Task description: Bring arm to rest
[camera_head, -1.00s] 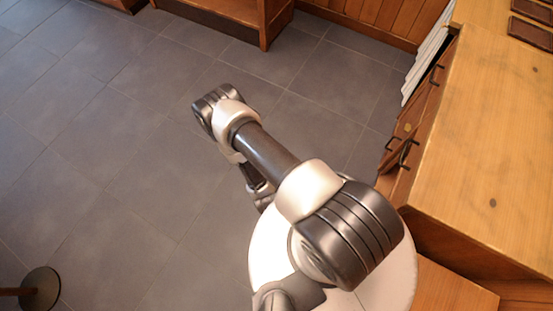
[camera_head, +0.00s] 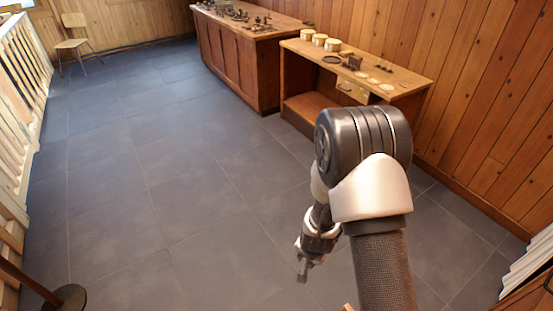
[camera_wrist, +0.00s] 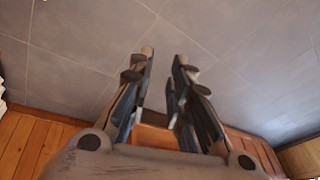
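My arm stands in the right half of the head view, bent at a large dark joint, with its wrist hanging down on the left side. My gripper (camera_head: 303,270) points down over the grey floor there, small and partly hidden by its own wrist. In the wrist view my gripper (camera_wrist: 164,57) shows two dark fingers standing apart with a clear gap between them. Nothing is held between them. Beyond the fingertips lies bare tiled floor.
A wooden bench (camera_head: 414,82) with round boxes and small parts stands behind my arm, with a longer cabinet (camera_head: 236,62) to its left. A pale railing (camera_head: 20,100) runs along the left, near a chair (camera_head: 72,45). A dark round stand base (camera_head: 66,298) is at lower left. The middle floor is clear.

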